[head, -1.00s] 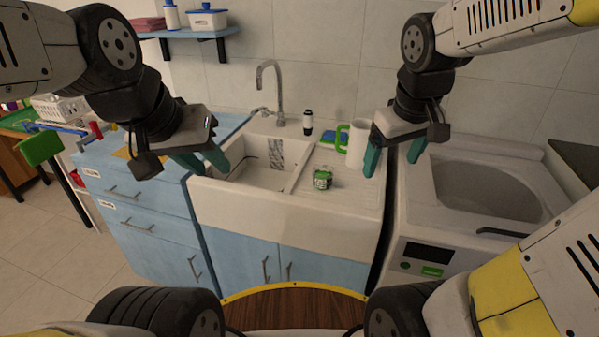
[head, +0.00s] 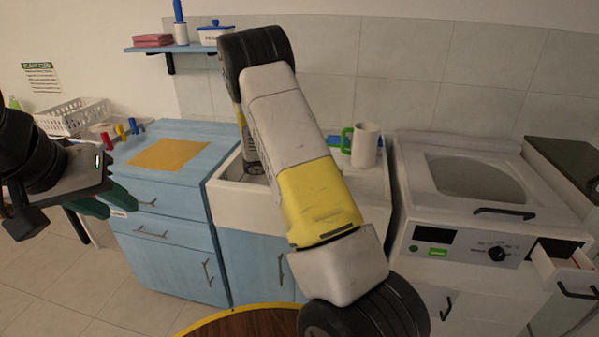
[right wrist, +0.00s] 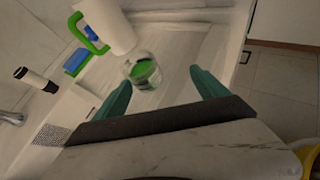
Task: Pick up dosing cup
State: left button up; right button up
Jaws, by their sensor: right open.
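A small clear cup with green on it (right wrist: 143,72) stands on the white drainboard in the right wrist view. It looks like the dosing cup; in the head view now my right arm hides it. My right gripper (right wrist: 162,90) is open and empty, its teal fingers apart, with the cup just beyond the fingertips, nearer the left finger. In the head view the right gripper is hidden behind its own arm. My left gripper (head: 122,208) is open and empty at the left, in front of the blue cabinet.
A white mug with a green handle (head: 365,145) stands behind the cup. A blue item (right wrist: 76,61) and a dark bottle with a white band (right wrist: 36,79) lie to its left. A white appliance (head: 480,190) stands right of the sink.

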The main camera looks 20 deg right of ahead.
jog(key=w+f+n+t+h, duration=0.1)
jog(key=w+f+n, duration=0.1)
jog(key=w, duration=0.1)
jog(key=shift+a+f+n, duration=0.15)
jog(key=shift+f+n, duration=0.15)
jog(key=shift+f, duration=0.1)
jog(key=x, duration=0.5)
jog(key=r+x, duration=0.1)
jog(key=x, duration=0.1)
jog(key=shift+w+d+f, duration=0.15)
jog(key=shift+d, duration=0.3)
jog(key=c, duration=1.5)
jog(key=shift+c, duration=0.8)
